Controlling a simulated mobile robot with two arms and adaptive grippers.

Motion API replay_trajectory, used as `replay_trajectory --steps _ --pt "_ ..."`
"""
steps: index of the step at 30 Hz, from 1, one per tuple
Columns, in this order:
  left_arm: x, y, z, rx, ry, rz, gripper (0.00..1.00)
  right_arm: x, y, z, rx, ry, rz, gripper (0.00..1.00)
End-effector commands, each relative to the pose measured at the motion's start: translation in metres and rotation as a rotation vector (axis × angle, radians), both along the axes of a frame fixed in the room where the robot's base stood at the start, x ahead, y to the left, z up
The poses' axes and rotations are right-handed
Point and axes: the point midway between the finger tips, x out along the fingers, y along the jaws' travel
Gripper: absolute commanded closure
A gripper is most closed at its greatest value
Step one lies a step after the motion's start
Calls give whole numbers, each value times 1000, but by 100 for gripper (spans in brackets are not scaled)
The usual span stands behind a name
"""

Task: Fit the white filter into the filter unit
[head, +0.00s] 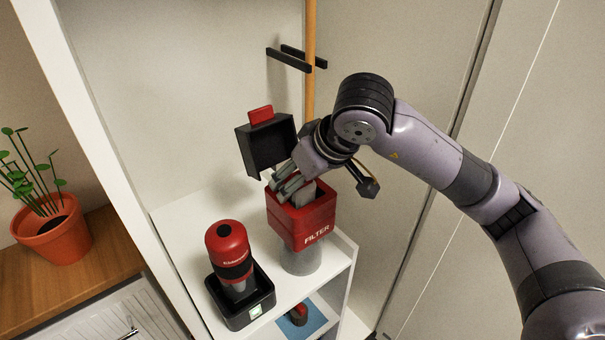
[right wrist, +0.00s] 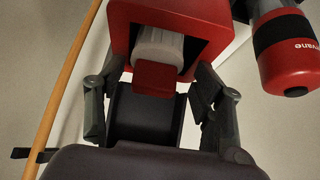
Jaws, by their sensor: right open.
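The filter unit is a red box marked "FILTER" (head: 312,226) on a grey cylindrical base, standing on a white shelf. Its black lid (head: 267,150) with a red tab stands open at the back. In the right wrist view, the white filter (right wrist: 159,46) sits inside the opening of the red box (right wrist: 122,35); how deep it is seated I cannot tell. My right gripper (head: 287,185) is at the open top of the unit, in front of the lid. In the right wrist view its open fingers (right wrist: 155,108) stand apart on both sides of the lid and red tab. My left gripper is not in view.
A red and black device (head: 227,250) stands in a black dock (head: 242,303) left of the unit. A wooden pole (head: 311,60) with black pegs is behind. A potted plant (head: 52,232) stands on a wooden top at far left. A lower shelf holds a blue item (head: 316,322).

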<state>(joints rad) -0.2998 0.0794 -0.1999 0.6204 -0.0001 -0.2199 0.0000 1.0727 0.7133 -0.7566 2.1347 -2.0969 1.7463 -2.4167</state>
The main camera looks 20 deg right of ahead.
Motion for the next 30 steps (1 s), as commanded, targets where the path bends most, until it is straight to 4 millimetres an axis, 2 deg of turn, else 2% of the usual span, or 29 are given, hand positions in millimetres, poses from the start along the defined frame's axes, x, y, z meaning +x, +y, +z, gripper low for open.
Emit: replay_trajectory --steps 5,7,15,21,30 --pt "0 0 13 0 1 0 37 0 0 10 0 1 0 38" --pt "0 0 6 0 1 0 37 -5 -3 17 0 -5 -1 38" --pt "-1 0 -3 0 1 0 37 -36 -15 70 -1 -8 -1 38" --pt "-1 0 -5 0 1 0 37 -53 -21 97 0 -4 -3 38" --pt "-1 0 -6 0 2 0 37 -60 -24 107 -1 1 -2 38"
